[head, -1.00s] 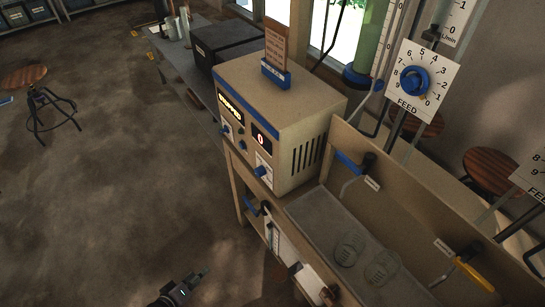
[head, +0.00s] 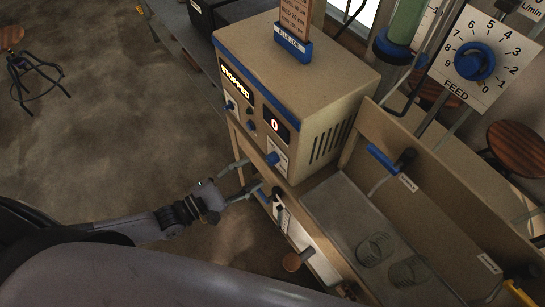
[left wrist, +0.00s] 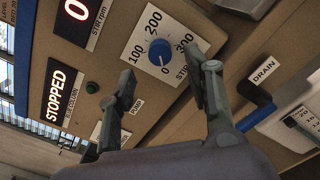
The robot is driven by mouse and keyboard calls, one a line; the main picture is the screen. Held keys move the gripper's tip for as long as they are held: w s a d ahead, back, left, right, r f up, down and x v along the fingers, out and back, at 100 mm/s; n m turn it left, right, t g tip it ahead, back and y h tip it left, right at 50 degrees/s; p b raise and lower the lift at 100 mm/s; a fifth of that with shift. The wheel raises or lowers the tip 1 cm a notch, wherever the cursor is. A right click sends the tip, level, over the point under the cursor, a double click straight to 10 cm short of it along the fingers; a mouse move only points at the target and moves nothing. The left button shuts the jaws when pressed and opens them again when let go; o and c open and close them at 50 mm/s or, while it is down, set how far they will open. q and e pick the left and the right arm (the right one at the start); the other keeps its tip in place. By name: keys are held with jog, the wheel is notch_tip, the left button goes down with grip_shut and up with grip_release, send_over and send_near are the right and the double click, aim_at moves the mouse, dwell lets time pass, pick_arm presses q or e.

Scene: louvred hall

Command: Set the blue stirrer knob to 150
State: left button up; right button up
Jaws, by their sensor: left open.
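The blue stirrer knob (left wrist: 160,52) sits on a white dial plate (left wrist: 138,47) marked 0, 100, 200 and 300 in the left wrist view. Its mark seems to point at 0. In the head view the knob (head: 272,159) is low on the front of the tan console (head: 300,85). The STIR rpm display (left wrist: 75,8) reads 0, and another display (left wrist: 62,92) reads STOPPED. My left gripper (head: 254,176) is open and empty, its fingers aimed at the console front. In the left wrist view the fingertips (left wrist: 163,64) spread either side of the knob, apparently short of it. My right gripper is out of view.
A DRAIN lever (left wrist: 257,93) is beside the right finger in the left wrist view. A tray (head: 335,210) with glass dishes stands right of the console. A FEED dial (head: 474,61) is farther right. Open floor (head: 110,130) lies left.

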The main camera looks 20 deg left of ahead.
aim_at(269, 161)
pick_arm(q)
jog(key=shift+b+x, duration=0.5)
jog(key=shift+x, duration=2.95)
jog(key=shift+c, duration=0.4)
jog(key=shift+f, duration=0.1)
grip_shut()
